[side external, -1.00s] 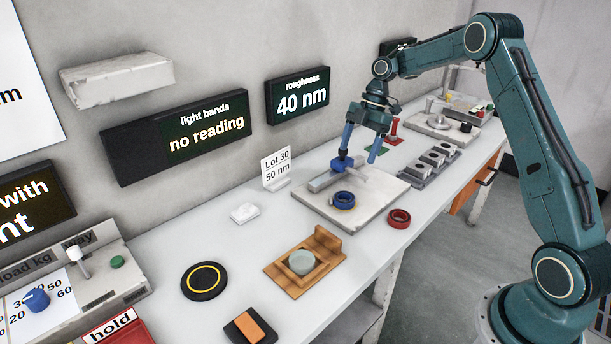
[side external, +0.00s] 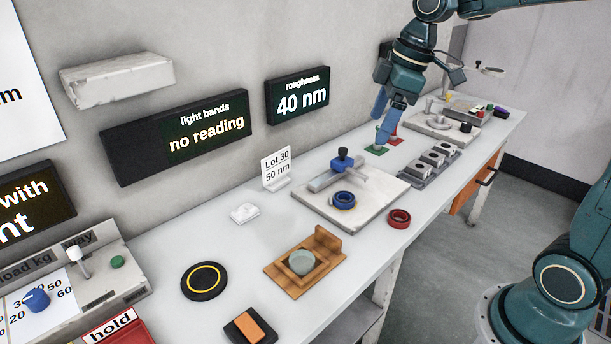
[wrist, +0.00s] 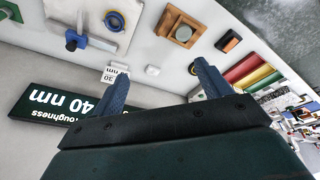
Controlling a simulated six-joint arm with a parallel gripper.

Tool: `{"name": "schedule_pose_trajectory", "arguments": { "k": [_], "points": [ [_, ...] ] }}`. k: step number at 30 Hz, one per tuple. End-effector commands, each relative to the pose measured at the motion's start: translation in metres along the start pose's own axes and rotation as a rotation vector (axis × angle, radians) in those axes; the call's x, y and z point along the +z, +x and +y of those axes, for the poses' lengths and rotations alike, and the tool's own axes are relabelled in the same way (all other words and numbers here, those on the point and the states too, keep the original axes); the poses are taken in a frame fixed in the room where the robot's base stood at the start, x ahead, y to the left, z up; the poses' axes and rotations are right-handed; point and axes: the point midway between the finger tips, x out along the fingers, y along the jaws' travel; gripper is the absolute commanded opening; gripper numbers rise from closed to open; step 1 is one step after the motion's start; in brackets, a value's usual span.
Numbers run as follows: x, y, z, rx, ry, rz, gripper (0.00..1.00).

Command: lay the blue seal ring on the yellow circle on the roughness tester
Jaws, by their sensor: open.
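The blue seal ring (side external: 344,198) lies flat on the pale plate of the roughness tester (side external: 378,197), in front of its blue-knobbed arm (side external: 342,160). A little yellow of the circle shows at the ring's edge; the ring covers most of the rest. The ring also shows in the wrist view (wrist: 113,20), with yellow beside the blue. My gripper (side external: 383,122) is open and empty, raised above the bench and beyond the tester, apart from the ring. In the wrist view its two blue fingers (wrist: 162,84) stand wide apart with nothing between them.
A red ring (side external: 399,218) lies on the bench right of the tester. A wooden holder with a pale disc (side external: 273,267), a black disc with a yellow ring (side external: 204,281) and a Lot 30 card (side external: 276,166) stand nearby. A grey slotted block (side external: 430,163) sits behind.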

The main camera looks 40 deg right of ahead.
Motion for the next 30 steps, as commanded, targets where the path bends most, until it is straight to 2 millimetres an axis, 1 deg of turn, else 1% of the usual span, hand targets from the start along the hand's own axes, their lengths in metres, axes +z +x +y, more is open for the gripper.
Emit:
{"name": "schedule_pose_trajectory", "arguments": {
  "k": [1, 5, 9, 14, 18, 24, 27, 30],
  "points": [
    [0.004, -0.007, -0.013, 0.018, 0.033, 0.007, 0.77],
    [0.016, -0.019, -0.038, 0.06, 0.136, 0.023, 0.77],
    [0.033, -0.028, -0.064, 0.101, 0.247, 0.046, 0.77],
    [0.055, -0.033, -0.092, 0.144, 0.373, 0.081, 0.77],
    [0.077, -0.034, -0.112, 0.177, 0.486, 0.117, 0.77],
    [0.104, -0.031, -0.132, 0.208, 0.613, 0.165, 0.77],
    [0.112, -0.029, -0.137, 0.216, 0.654, 0.179, 0.77],
    [0.116, -0.028, -0.139, 0.22, 0.673, 0.187, 0.77]
  ]
}}
